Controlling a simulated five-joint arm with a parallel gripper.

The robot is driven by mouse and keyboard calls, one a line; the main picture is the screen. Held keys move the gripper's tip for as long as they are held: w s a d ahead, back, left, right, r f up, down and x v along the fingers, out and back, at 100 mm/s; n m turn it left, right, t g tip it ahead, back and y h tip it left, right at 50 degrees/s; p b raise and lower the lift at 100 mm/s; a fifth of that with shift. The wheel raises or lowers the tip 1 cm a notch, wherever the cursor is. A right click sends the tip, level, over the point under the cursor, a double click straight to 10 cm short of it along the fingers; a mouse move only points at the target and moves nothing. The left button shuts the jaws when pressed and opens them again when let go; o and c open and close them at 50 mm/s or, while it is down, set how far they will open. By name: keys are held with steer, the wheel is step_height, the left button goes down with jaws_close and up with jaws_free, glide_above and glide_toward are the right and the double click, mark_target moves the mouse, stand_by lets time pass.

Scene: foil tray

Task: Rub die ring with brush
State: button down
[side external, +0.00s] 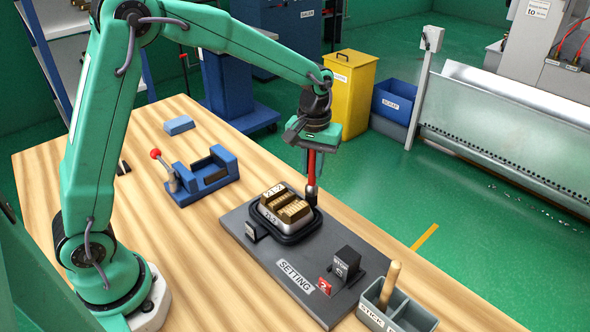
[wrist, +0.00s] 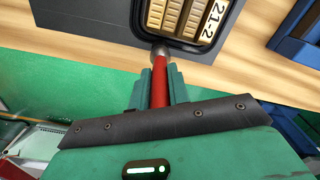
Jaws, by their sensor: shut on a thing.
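The brush has a red handle (side external: 311,166) and stands nearly upright. My gripper (side external: 314,158) is shut on that handle; in the wrist view the red handle (wrist: 159,85) lies between the green fingers (wrist: 159,88). The brush's lower end is at the far right edge of the black die ring (side external: 290,239); I cannot tell whether they touch. The ring surrounds a block with gold ribbed inserts (side external: 285,206) marked 21-2. In the wrist view the brush's metal end (wrist: 160,51) meets the rim of the ring (wrist: 190,46). Its bristles cannot be made out.
A grey divided holder (side external: 412,315) with a wooden stick (side external: 390,283) stands at front right. A blue clamp fixture (side external: 203,177) and blue block (side external: 179,125) lie left.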

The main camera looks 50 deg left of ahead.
steer(key=shift+a, duration=4.2)
step_height(320, 180, up, 8)
steer(key=shift+d, duration=0.15)
